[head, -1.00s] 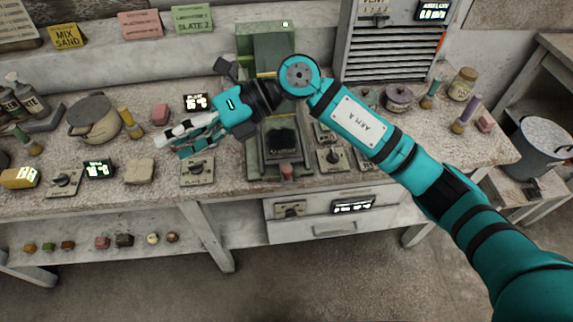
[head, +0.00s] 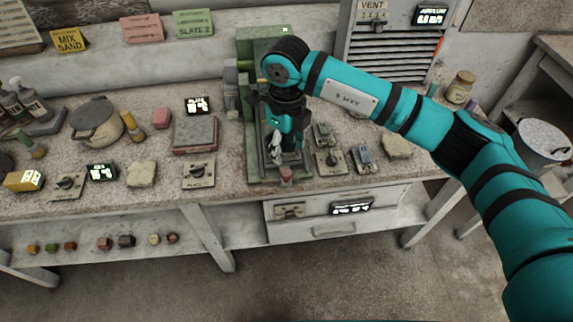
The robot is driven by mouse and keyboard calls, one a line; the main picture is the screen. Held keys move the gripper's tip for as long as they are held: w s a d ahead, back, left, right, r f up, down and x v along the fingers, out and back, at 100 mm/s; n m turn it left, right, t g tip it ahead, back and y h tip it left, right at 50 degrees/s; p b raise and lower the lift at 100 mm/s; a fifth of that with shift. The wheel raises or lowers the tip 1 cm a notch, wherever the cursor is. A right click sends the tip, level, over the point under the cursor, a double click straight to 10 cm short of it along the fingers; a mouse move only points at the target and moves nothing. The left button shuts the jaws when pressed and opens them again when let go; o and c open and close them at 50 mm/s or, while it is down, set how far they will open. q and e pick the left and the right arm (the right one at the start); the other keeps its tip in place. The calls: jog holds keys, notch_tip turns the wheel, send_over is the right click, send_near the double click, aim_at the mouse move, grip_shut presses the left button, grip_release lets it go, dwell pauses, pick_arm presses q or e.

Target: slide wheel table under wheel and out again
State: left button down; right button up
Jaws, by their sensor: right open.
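The green wheel machine (head: 258,45) stands at the middle of the bench. Its sliding table is low in the green frame, and only a dark strip of it (head: 266,160) shows beside my gripper. I cannot tell whether the fingers touch anything. The wheel itself is hidden behind my right wrist and arm. My left gripper is not in view.
A grey slab on a reddish base (head: 195,134) lies left of the machine. Switch panels (head: 331,160) stand close on its right. A lidded pot (head: 96,122) is farther left. The slatted vent cabinet (head: 391,50) stands behind, and my right arm crosses in front of it.

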aim_at(286, 172)
notch_tip(286, 172, down, 9)
jog(key=shift+p, duration=0.9)
grip_shut()
